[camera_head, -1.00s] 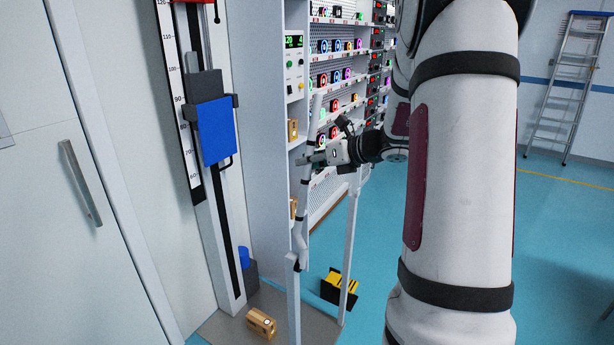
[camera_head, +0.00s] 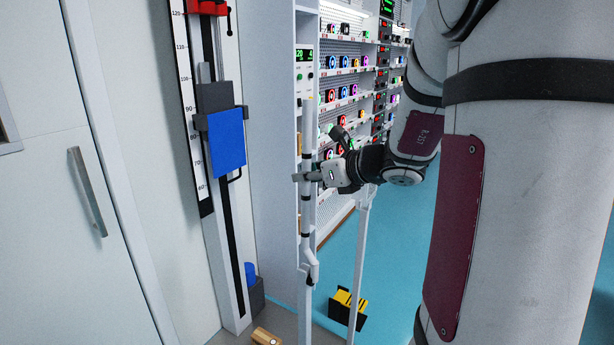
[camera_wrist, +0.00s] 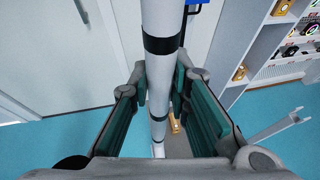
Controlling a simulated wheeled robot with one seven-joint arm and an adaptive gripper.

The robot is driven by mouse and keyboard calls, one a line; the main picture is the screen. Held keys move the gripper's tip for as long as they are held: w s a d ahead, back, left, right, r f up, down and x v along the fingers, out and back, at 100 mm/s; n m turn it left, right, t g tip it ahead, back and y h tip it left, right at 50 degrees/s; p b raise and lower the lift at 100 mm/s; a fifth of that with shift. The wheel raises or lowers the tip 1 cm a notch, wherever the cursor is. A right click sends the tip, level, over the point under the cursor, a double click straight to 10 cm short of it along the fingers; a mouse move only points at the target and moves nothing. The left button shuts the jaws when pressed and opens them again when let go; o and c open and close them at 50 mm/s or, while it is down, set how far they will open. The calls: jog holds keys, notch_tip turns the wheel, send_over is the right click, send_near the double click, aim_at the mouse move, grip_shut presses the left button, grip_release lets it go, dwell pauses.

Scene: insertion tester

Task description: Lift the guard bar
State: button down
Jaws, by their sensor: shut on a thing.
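The guard bar (camera_head: 307,135) is a long white tube with black bands. It stands almost upright on a white post (camera_head: 305,312), with a bent joint near its lower end. My gripper (camera_head: 308,177) is shut on the bar at about mid-length, reaching it from the right. In the wrist view the bar (camera_wrist: 162,60) runs between the green-padded fingers of my gripper (camera_wrist: 160,88). The exact contact of the pads with the bar is hard to see there.
A second white post (camera_head: 359,265) stands to the right. Behind are lit shelves (camera_head: 345,85) and a column with a blue pad (camera_head: 227,142). A black and yellow block (camera_head: 347,306) and a wooden block (camera_head: 265,337) lie on the floor. Blue floor at right is free.

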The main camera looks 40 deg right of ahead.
jog(key=shift+a+f, duration=0.15)
jog(key=shift+a, duration=0.2)
jog(key=c, duration=1.5)
grip_release()
jog(key=shift+s+a, duration=0.1)
jog(key=v, duration=1.2)
